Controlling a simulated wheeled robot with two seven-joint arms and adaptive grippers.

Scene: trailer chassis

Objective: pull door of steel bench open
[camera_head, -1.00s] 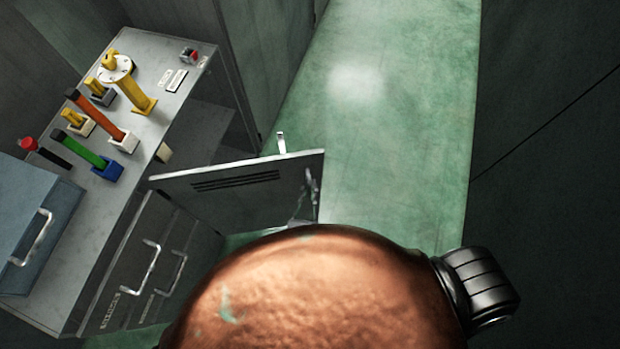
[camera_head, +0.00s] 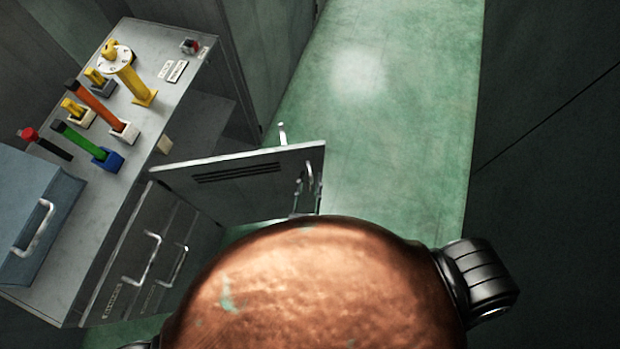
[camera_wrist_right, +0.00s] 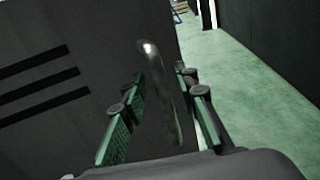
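The steel bench (camera_head: 196,110) stands at the left in the head view. Its dark door (camera_head: 238,184), with three slots, is swung out from the bench front and stands open. The door's bright bar handle (camera_head: 309,180) is near its free edge. In the right wrist view the handle (camera_wrist_right: 163,95) runs between the green-padded fingers of my right gripper (camera_wrist_right: 164,82). The fingers are apart, with a visible gap on each side of the handle. In the head view most of my right gripper is hidden behind my copper-coloured body part. My left gripper is not in view.
Beside the open door, two closed fronts with bar handles (camera_head: 148,260) show. Coloured levers, a yellow dial post (camera_head: 133,84) and a blue-grey box (camera_head: 32,215) are on the bench top. The green floor (camera_head: 400,110) is clear beyond the door. A dark wall (camera_head: 550,170) stands at the right.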

